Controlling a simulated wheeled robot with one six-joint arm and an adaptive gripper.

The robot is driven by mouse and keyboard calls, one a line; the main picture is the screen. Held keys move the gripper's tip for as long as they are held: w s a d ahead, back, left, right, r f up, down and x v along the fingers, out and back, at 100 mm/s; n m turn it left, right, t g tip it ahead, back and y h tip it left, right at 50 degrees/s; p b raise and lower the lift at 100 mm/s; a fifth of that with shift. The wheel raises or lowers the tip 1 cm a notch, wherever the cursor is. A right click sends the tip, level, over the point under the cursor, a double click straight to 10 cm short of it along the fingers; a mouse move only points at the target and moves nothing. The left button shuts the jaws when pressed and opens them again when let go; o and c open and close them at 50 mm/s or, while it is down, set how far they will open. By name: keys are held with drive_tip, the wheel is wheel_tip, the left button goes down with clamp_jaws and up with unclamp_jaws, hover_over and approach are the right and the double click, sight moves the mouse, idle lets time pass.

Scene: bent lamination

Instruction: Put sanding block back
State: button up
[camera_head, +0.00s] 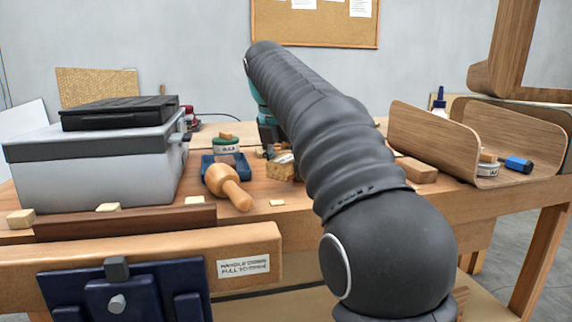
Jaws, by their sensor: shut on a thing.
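My gripper (268,142) is at the far end of my arm, over the middle of the workbench (277,203), largely hidden behind the arm. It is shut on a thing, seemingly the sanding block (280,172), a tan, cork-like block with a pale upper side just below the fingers. The arm hides part of the grip, and I cannot tell whether the block touches the bench.
A grey box (95,170) with a black case stands further left. A wooden block (416,170) and a curved wooden piece (430,135) are at right. A vise (125,290) is in front.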

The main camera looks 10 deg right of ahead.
sight(285, 159)
drive_tip(key=shift+f, duration=0.25)
drive_tip(key=shift+f, duration=0.15)
drive_tip(key=o, duration=1.2)
drive_tip(key=v, duration=0.2)
drive_tip(key=p+v, duration=0.1)
drive_tip(key=v, duration=0.3)
drive_tip(key=shift+w+d+r+p, duration=0.1)
drive_tip(key=shift+w+r+p, duration=0.15)
drive_tip(key=shift+p, duration=0.15)
drive_tip(key=shift+v, duration=1.2)
